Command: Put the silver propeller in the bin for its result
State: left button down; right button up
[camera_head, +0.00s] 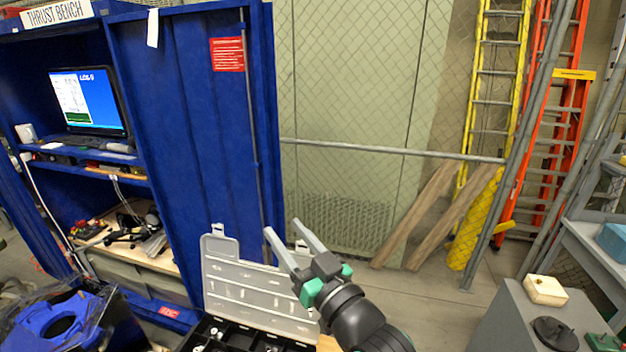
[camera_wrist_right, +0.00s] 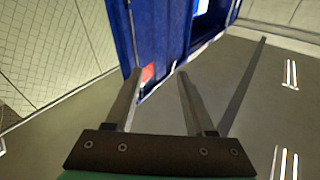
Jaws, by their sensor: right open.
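I cannot make out the silver propeller in either view. No bin is clearly recognisable. My right gripper (camera_head: 282,227) is open and empty, raised in the middle of the head view in front of the chain-link fence. Its two fingers, apart with nothing between them, also show in the right wrist view (camera_wrist_right: 159,76). Below it stands an open case with a translucent lid (camera_head: 240,283) raised upright. The case's black base (camera_head: 201,334) holds small pale parts, too small to identify and partly cut off. My left gripper is not in view.
The blue thrust bench (camera_head: 190,130) stands at the left, with a lit laptop (camera_head: 88,100) on its shelf. A blue ringed object (camera_head: 75,303) is at lower left. A grey cabinet (camera_head: 500,318) at right carries a cream box (camera_head: 545,290) and a black round object (camera_head: 555,333).

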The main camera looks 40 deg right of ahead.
jog(key=s+a+r+n+t+y, duration=0.1)
jog(key=s+a+r+t, duration=0.1)
jog(key=s+r, duration=0.3)
jog(key=s+a+r+n+t+y, duration=0.1)
jog(key=s+a+r+t+y, duration=0.1)
jog(key=r, duration=0.8)
jog(key=s+a+r+n+t+y, duration=0.1)
jog(key=s+a+r+t, duration=0.2)
jog(key=s+r, duration=0.4)
jog(key=shift+s+a+r+t, duration=0.25)
jog(key=shift+s+r+t, duration=0.15)
jog(key=shift+r, duration=0.4)
jog(key=shift+r, duration=0.1)
notch_tip(320, 180, up, 8)
jog(key=p, duration=0.8)
jog(key=shift+w, duration=0.1)
